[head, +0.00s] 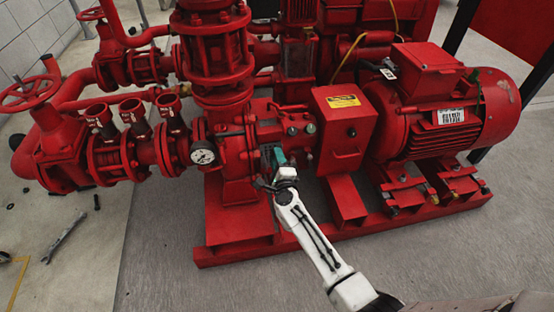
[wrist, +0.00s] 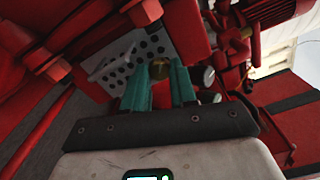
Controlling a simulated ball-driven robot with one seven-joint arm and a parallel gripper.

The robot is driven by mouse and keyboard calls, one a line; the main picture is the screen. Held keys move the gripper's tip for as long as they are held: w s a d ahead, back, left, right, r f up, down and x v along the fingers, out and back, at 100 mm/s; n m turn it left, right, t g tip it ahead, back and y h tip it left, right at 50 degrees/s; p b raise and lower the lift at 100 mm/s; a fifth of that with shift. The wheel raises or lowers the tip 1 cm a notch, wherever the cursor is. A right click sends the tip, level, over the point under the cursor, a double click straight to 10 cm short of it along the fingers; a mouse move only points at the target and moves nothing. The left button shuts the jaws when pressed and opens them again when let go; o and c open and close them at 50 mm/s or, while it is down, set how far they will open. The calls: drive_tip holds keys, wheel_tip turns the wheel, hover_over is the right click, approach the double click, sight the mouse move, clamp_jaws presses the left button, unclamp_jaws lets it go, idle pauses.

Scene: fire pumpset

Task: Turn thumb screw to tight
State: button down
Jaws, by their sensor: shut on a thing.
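In the head view my gripper (head: 273,157) reaches the red pump just left of the box with the yellow label. The screw is hidden there behind the fingers and wrist. How tight the screw is cannot be told.
A grey perforated plate (wrist: 118,60) and red bolts (wrist: 143,12) lie close to the fingers. A pressure gauge (head: 203,153) is left of my gripper, the red box (head: 345,128) right. A wrench (head: 65,238) lies on the floor. The floor before the red base (head: 235,253) is clear.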

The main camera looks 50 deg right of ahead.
drive_tip(key=m+b, duration=0.2)
drive_tip(key=m, duration=0.9)
drive_tip(key=shift+f, duration=0.15)
drive_tip(key=shift+m, duration=0.4)
drive_tip(key=c, duration=0.9)
unclamp_jaws()
